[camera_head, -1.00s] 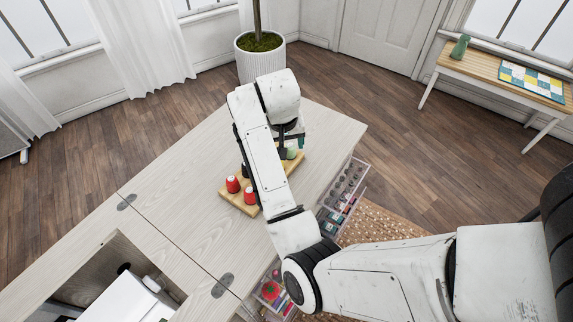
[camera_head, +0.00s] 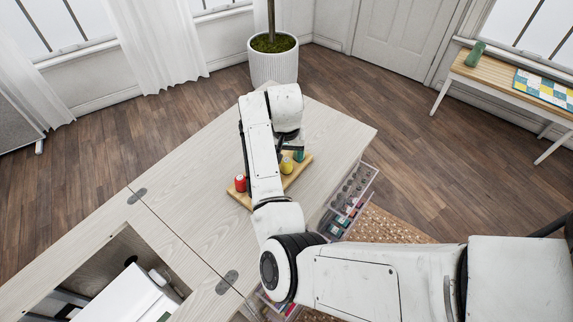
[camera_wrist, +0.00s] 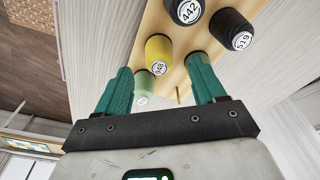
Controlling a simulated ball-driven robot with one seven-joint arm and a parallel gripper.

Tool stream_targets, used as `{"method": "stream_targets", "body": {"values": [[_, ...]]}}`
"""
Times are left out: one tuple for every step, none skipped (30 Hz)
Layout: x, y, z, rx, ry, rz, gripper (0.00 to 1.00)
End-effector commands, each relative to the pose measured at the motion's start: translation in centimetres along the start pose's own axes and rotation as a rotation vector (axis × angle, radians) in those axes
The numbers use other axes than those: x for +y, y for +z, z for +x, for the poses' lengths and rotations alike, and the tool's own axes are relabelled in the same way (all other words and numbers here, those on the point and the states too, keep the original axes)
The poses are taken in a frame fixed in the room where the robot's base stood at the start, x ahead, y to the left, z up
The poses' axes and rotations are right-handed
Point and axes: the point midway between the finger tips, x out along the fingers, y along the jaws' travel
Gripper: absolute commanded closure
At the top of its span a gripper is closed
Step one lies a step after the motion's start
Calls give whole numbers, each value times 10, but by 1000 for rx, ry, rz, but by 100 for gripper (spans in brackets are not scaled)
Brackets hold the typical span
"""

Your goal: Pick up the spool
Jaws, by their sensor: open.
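Several thread spools stand on a light wooden board (camera_head: 303,166) on the cabinet top. The head view shows a red spool (camera_head: 240,183) left of my arm and a yellow spool (camera_head: 286,165) right of it. In the wrist view, my gripper (camera_wrist: 158,68) has its teal fingers open. The yellow spool (camera_wrist: 158,48) is around the fingertips' middle. A pale green spool (camera_wrist: 143,84) shows between the fingers, nearer the palm. Two black spools (camera_wrist: 186,10) (camera_wrist: 231,29), labelled 442 and 519, lie beyond the fingers. Contact with any spool cannot be told.
The pale cabinet top (camera_head: 205,215) is clear around the board. An open drawer (camera_head: 349,200) with compartments projects at the right. A white machine (camera_head: 130,295) sits in the cabinet opening. A potted plant (camera_head: 273,66) stands behind.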

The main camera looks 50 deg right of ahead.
Motion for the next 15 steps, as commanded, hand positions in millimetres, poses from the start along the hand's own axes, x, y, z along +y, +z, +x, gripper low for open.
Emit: {"method": "stream_targets", "body": {"values": [[0,3,7,-5,2,-3,31],[0,4,11,-4,2,-2,31],[0,5,17,-5,3,-2,31],[1,5,22,-3,2,-2,31],[1,4,26,-4,2,-1,31],[0,4,30,-3,2,-1,31],[0,4,33,-2,2,-1,31],[0,4,35,-3,1,-1,31],[0,4,37,-2,1,-1,31],[0,4,38,-2,1,-1,31],[0,4,39,-1,1,-1,31],[0,4,39,-1,1,-1,31],[0,4,39,0,1,-1,31],[0,4,39,0,1,-1,31],[0,4,39,0,1,-1,31]]}}
